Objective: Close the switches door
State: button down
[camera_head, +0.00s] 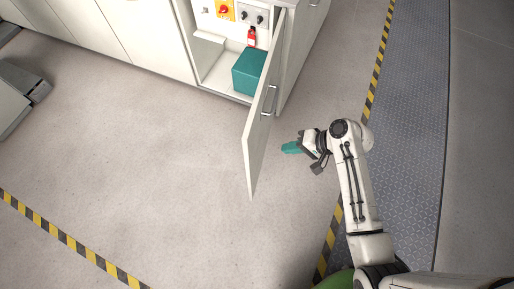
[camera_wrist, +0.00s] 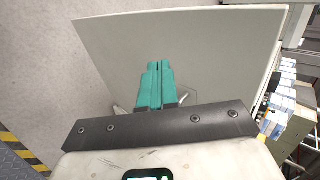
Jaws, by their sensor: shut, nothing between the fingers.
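The switches door (camera_head: 257,135) is a pale grey panel standing wide open, swung out from the cabinet (camera_head: 215,75) with a bar handle on its right-hand face. It also fills much of the wrist view (camera_wrist: 200,50) as a broad pale panel. My gripper (camera_head: 291,148) has teal fingers and is to the right of the door in the head view, pointing toward it. In the wrist view, the fingers (camera_wrist: 158,72) are together and empty in front of the panel. I cannot tell whether they touch it. The door's handle is hidden or unclear in the wrist view.
Closed cabinets (camera_head: 125,35) run left. The floor (camera_head: 150,150) left of the door is clear. Shelves with boxes (camera_wrist: 288,95) show right.

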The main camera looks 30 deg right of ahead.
aim_at(252, 150)
jog(key=x, duration=0.3)
jog(key=r+x, duration=0.1)
jog(key=x, duration=0.2)
jog(key=w+a+p+x, duration=0.1)
jog(key=x, duration=0.2)
jog(key=shift+w+a, duration=0.1)
jog(key=shift+a, duration=0.05)
jog(key=shift+w+a, duration=0.35)
jog(key=shift+w, duration=0.05)
